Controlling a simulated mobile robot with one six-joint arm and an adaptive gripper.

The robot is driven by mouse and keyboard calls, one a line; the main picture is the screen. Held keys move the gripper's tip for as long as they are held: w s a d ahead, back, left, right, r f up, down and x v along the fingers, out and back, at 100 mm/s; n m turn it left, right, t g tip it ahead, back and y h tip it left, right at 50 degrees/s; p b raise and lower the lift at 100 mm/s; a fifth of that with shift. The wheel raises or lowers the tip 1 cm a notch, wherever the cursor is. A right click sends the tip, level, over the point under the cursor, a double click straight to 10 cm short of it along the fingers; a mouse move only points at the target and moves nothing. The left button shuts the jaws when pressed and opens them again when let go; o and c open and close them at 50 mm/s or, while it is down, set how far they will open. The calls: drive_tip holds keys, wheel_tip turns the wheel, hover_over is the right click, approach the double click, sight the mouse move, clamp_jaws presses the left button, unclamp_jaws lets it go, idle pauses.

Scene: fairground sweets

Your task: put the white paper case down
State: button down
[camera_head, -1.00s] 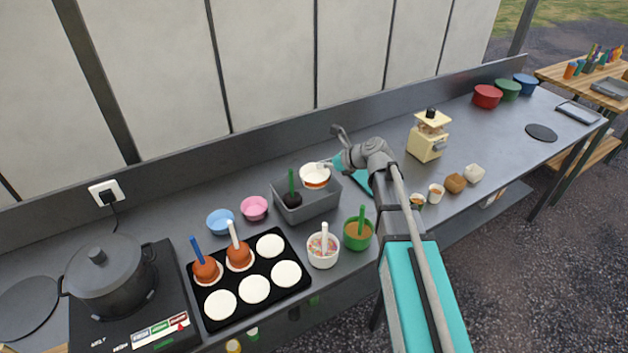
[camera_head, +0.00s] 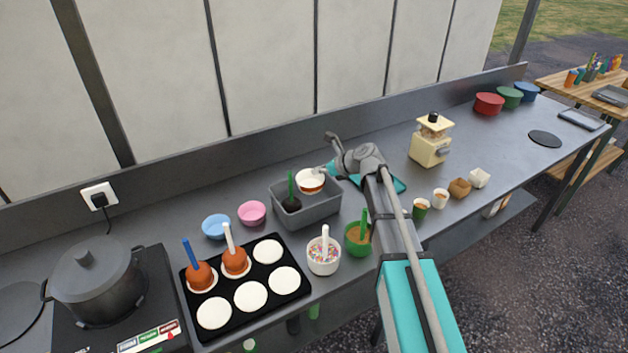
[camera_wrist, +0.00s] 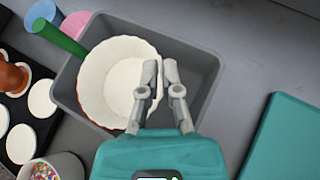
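The white paper case (camera_head: 310,175) is a round fluted cup, white inside with an orange-brown band low on its outside. In the wrist view the case (camera_wrist: 112,85) fills much of the grey bin's opening. My gripper (camera_wrist: 160,68) has its fingers close together at the case's right rim, with the rim pinched between them. It also shows in the head view (camera_head: 328,168), at the case's right side. The case is over the grey bin (camera_head: 322,213); whether it touches anything below is hidden.
A green-handled tool (camera_head: 291,190) stands in the bin's left part. Left of it are a pink bowl (camera_head: 252,213) and a black tray (camera_head: 213,285) with white discs and two toffee apples. A sprinkles bowl (camera_head: 323,262) is in front. Bare counter (camera_wrist: 245,50) lies right of the bin.

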drive_tip(key=shift+w+f, duration=0.1)
drive_tip(key=shift+f, duration=0.05)
drive_tip(key=shift+w+a+f+b, duration=0.1)
drive_tip(key=shift+w+f+b, duration=0.05)
drive_tip(key=shift+f+b, duration=0.85)
drive_tip(key=shift+w+f+b, duration=0.15)
drive_tip(key=shift+f+b, duration=0.75)
drive_tip(key=shift+b, duration=0.15)
drive_tip(key=shift+f+b, duration=0.3)
drive_tip(key=shift+f, duration=0.25)
drive_tip(key=c, duration=0.8)
unclamp_jaws()
drive_tip(key=shift+s+b, duration=0.1)
drive_tip(key=shift+b, duration=0.2)
